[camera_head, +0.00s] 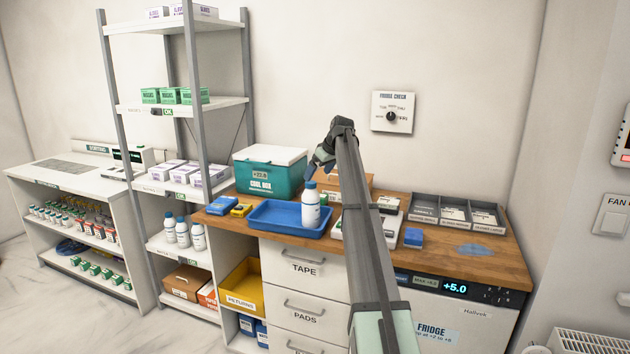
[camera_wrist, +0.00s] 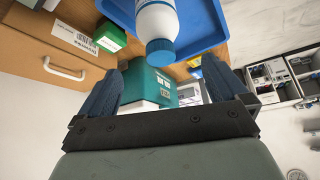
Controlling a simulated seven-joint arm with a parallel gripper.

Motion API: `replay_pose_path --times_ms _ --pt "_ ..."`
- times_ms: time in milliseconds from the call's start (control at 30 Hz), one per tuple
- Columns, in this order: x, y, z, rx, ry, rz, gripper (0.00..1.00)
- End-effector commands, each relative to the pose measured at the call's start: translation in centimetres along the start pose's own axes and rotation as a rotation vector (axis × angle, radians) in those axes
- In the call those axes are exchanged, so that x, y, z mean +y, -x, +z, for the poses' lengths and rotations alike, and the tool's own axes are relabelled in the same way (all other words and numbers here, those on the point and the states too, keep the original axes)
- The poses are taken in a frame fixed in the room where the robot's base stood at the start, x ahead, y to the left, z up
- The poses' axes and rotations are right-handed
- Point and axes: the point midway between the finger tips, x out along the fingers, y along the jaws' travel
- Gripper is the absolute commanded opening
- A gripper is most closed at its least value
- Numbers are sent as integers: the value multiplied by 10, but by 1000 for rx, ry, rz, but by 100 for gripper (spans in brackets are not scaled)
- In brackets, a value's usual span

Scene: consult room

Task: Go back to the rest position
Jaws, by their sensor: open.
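My gripper (camera_head: 322,160) is above the back of the wooden counter, just behind a white bottle with a blue cap (camera_head: 310,205). In the wrist view my gripper (camera_wrist: 165,85) has its two dark fingers spread wide, with nothing between them. The bottle stands upright in the blue tray (camera_head: 262,222). The bottle also shows in the wrist view (camera_wrist: 157,22), apart from the fingers. My arm hides part of the counter and the drawer fronts.
A teal cool box (camera_head: 268,178) stands behind the tray. A cardboard box (camera_head: 353,184) is behind my arm. A grey divided organiser (camera_head: 455,213) and a blue block (camera_head: 414,237) are to the right. A tall shelf (camera_head: 190,106) rises at the left. Space above the counter's right side is clear.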

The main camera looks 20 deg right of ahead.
Motion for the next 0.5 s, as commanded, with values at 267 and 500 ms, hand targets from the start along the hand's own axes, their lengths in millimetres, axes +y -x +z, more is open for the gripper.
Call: replay_pose_path --times_ms 267,500 --pt "0 15 0 1 0 1 100" --pt "0 15 0 0 0 0 100"
